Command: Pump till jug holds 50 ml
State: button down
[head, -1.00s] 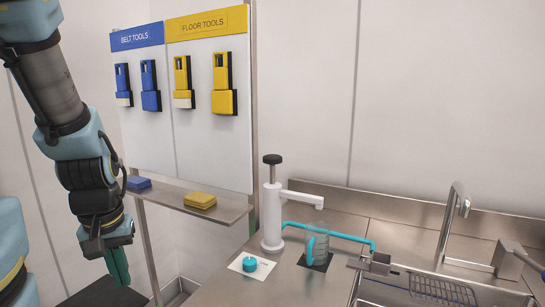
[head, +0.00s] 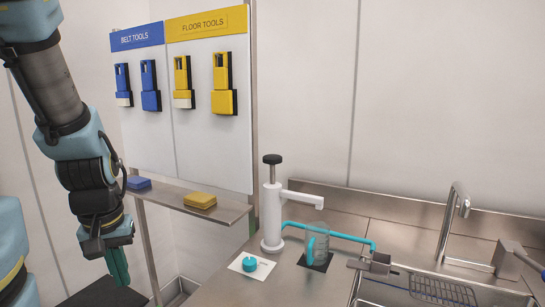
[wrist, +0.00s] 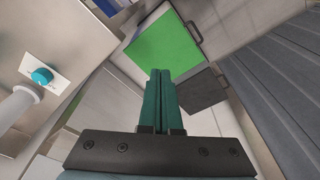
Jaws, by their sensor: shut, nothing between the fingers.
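A white hand pump (head: 271,215) with a black plunger knob (head: 272,159) stands on the steel counter, its spout reaching right. The knob stands high above the pump body. A clear jug (head: 321,246) with a teal handle stands on a dark square pad (head: 316,262) below and near the spout's end. Its fill level is too small to read. My gripper (head: 118,268) hangs at the left, pointing down, away from the pump. In the wrist view my gripper (wrist: 160,75) has its green fingers together, with nothing between them.
A teal cap or knob (head: 250,264) sits on a white card beside the pump. A teal tube (head: 340,236) runs behind the jug towards the sink (head: 430,290). A shelf (head: 205,209) with blue and yellow blocks lies between my arm and the counter. A green panel (wrist: 163,45) shows below.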

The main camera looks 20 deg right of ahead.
jog(key=w+d+r+n+t+b, duration=0.2)
jog(key=w+d+r, duration=0.4)
jog(key=w+d, duration=0.4)
notch_tip(320, 180, up, 22)
jog(key=n+t+h+b, duration=0.1)
jog(key=n+t+b, duration=0.3)
jog(key=n+t, duration=0.15)
send_over(275, 157)
jog(key=shift+r+n, duration=0.1)
jog(key=shift+n, duration=0.25)
notch_tip(275, 157, down, 8)
jog(key=b, duration=0.5)
jog(key=shift+r, duration=0.25)
jog(key=shift+f+b, duration=0.75)
jog(key=shift+b, duration=0.2)
